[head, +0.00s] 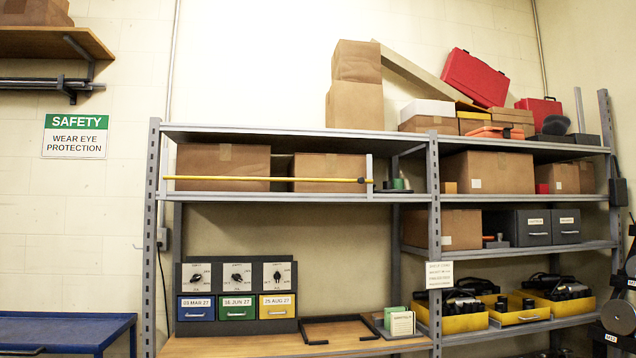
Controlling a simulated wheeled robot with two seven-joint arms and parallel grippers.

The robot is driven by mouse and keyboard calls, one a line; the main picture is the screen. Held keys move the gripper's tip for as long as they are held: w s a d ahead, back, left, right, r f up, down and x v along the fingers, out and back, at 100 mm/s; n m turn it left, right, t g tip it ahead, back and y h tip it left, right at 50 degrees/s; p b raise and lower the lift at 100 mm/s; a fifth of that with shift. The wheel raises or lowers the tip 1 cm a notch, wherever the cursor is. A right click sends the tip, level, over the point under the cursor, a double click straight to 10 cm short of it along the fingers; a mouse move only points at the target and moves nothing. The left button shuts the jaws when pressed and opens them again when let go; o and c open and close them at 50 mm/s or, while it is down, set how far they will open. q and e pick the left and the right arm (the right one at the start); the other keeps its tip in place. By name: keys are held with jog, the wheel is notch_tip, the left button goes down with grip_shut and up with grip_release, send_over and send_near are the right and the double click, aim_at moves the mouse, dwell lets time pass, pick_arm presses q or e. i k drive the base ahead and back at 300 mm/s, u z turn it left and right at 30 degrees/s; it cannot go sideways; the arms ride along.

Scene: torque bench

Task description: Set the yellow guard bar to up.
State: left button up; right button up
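The yellow guard bar (285,179) is a thin rod lying level across the front of the upper left shelf bay. It runs between a pale upright post (165,172) on the left and another pale post (369,178) on the right. Two cardboard boxes, a wider one (222,163) and a smaller one (328,170), stand behind the bar. Neither of my grippers is in view.
Below, a dark panel with several dials (237,274) and coloured drawers stands on the wooden worktop (250,346). The right rack (434,220) holds boxes and yellow bins. A blue bench (65,325) stands at left.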

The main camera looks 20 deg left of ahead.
aim_at(360, 180)
jog(key=u, duration=0.55)
jog(key=i, duration=2.9)
jog(key=z, duration=2.65)
jog(key=i, duration=0.45)
jog(key=u, duration=0.6)
